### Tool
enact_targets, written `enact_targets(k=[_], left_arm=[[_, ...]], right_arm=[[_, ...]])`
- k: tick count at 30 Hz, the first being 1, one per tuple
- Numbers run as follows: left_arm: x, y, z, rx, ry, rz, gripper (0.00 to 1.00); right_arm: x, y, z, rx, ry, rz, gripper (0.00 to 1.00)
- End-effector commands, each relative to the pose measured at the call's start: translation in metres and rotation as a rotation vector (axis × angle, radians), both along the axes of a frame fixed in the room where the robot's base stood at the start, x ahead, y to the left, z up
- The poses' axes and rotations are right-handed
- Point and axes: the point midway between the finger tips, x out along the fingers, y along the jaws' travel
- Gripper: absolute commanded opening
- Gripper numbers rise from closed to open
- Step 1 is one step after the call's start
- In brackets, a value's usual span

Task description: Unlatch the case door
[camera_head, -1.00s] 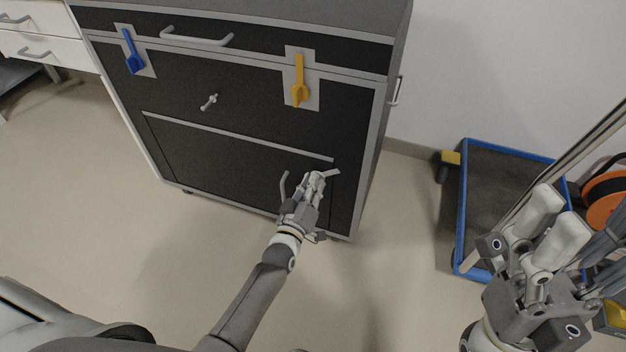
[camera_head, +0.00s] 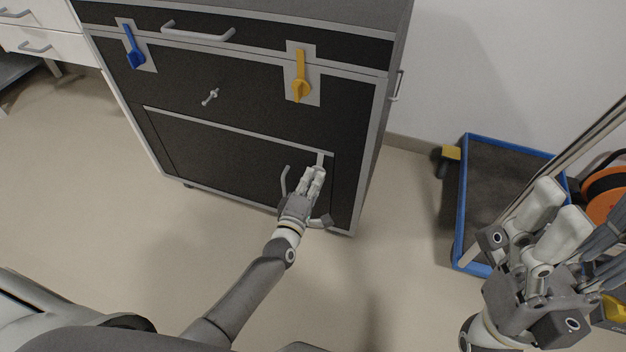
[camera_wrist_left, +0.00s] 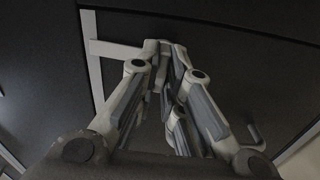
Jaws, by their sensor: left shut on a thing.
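The case (camera_head: 345,140) is dark with grey edging. Its low door (camera_head: 215,160) is closed flush in the front and has a grey bar handle (camera_head: 284,181). A light grey latch lever (camera_head: 320,158) at the door's upper right points up. My left gripper (camera_head: 316,174) is shut on this lever, right of the bar handle, and its fingers hide part of it. In the left wrist view the lever (camera_wrist_left: 112,49) runs from the left into the fingers (camera_wrist_left: 165,55). My right gripper (camera_head: 555,215) is open and empty, away from the case.
A blue lever (camera_head: 134,55) and a yellow lever (camera_head: 301,85) sit higher on the case, with a small grey knob (camera_head: 210,97) between. A blue-rimmed cart (camera_head: 459,210) stands at right, with an orange reel (camera_head: 603,195). Floor before the case is clear.

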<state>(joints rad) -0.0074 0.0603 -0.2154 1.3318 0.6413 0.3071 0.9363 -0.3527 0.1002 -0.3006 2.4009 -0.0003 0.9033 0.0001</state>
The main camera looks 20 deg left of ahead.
Motion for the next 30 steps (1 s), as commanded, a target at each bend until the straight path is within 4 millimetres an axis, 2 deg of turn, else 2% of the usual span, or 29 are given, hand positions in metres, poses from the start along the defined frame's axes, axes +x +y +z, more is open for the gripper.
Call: enact_targets(k=[9, 22, 23, 27, 30], left_arm=[[-0.0002, 0.0009, -0.0009, -0.083, 0.004, 0.001, 0.00], [-0.0001, 0.0008, -0.0008, -0.093, 0.004, 0.001, 0.00], [-0.0001, 0.0008, -0.0008, -0.093, 0.004, 0.001, 0.10], [-0.0001, 0.0006, -0.0008, -0.091, 0.004, 0.001, 0.28], [-0.0001, 0.0005, -0.0007, -0.091, 0.004, 0.000, 0.30]], right_arm=[[0.0007, 0.0003, -0.0019, 0.000, 0.002, 0.001, 0.69], [0.0009, 0.0004, -0.0009, -0.001, -0.003, 0.000, 0.69], [0.0009, 0.0004, -0.0009, -0.001, -0.003, 0.000, 0.69], [0.0011, 0.0004, -0.0010, -0.002, -0.002, 0.000, 0.69], [0.0011, 0.0004, -0.0012, -0.002, -0.002, 0.000, 0.69]])
